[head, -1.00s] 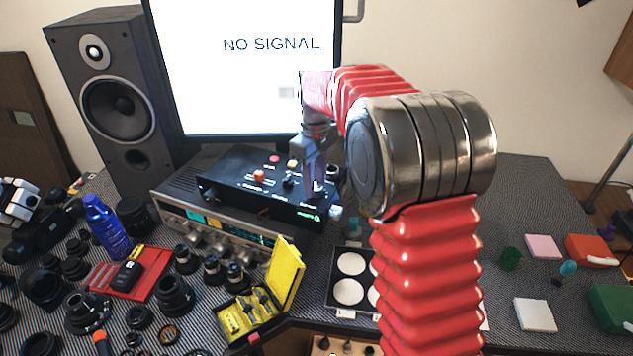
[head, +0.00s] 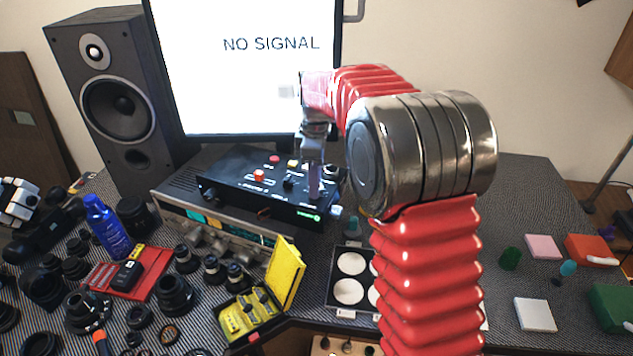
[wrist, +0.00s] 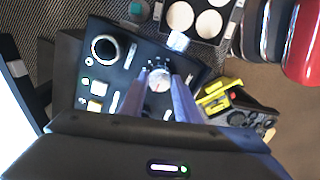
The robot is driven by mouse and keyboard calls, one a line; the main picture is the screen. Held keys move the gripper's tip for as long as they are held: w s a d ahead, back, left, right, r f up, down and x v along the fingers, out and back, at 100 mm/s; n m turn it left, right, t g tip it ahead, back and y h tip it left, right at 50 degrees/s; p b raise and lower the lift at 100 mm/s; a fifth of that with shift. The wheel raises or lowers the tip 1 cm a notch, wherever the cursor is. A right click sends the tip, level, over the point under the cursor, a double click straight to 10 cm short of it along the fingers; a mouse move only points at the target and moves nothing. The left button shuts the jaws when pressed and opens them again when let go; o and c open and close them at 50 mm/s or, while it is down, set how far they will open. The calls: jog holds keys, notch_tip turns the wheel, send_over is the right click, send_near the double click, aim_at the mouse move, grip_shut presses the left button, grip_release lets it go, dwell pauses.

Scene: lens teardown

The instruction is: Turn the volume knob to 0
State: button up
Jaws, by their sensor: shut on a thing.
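The volume knob (wrist: 160,78) has a pale round face with a small reddish mark, and tick marks curve around it on the black control box (head: 230,180). In the wrist view my gripper (wrist: 160,87) has a fingertip on either side of the knob and is shut on it. In the head view my gripper (head: 314,194) points down onto the right part of the box; its fingers hide the knob there. I cannot read which number the knob points to.
The box rests on a silver receiver (head: 170,208). A monitor (head: 240,80) stands behind and a black speaker (head: 110,95) at left. A yellow case (head: 285,270) and a tray with white discs (head: 350,262) lie in front. Lens parts crowd the left.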

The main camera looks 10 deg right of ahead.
jog(key=shift+s+f, duration=0.15)
jog(key=shift+s, duration=0.05)
jog(key=o, duration=1)
jog(key=shift+w, duration=0.1)
jog(key=shift+o, duration=0.2)
jog(key=shift+r, duration=0.25)
jog(key=shift+w+r, duration=0.1)
jog(key=shift+r, duration=0.15)
notch_tip(320, 180, up, 13)
